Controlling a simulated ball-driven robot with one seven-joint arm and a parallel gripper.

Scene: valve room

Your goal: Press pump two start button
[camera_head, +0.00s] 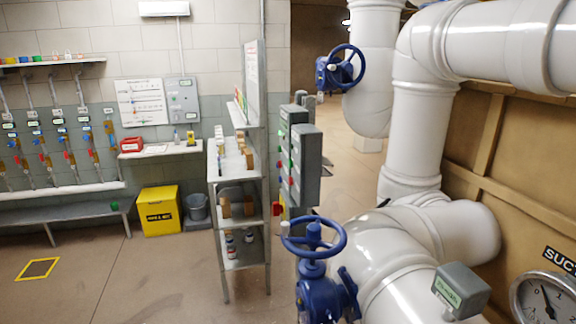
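Several grey control boxes (307,165) stand one behind another near the middle of the view, beside the white pipes. They are seen nearly edge-on. Small green and red parts show on their left-facing sides, and a red part (277,208) sticks out low down. I cannot read any label, so I cannot tell which box or button belongs to pump two. My gripper is not in view.
Large white pipes (412,140) fill the right side. A blue handwheel valve (314,240) stands in front of the boxes; another blue handwheel (346,66) is higher behind. A grey shelf rack (231,172) stands left of the boxes. Floor (120,270) at left is mostly clear.

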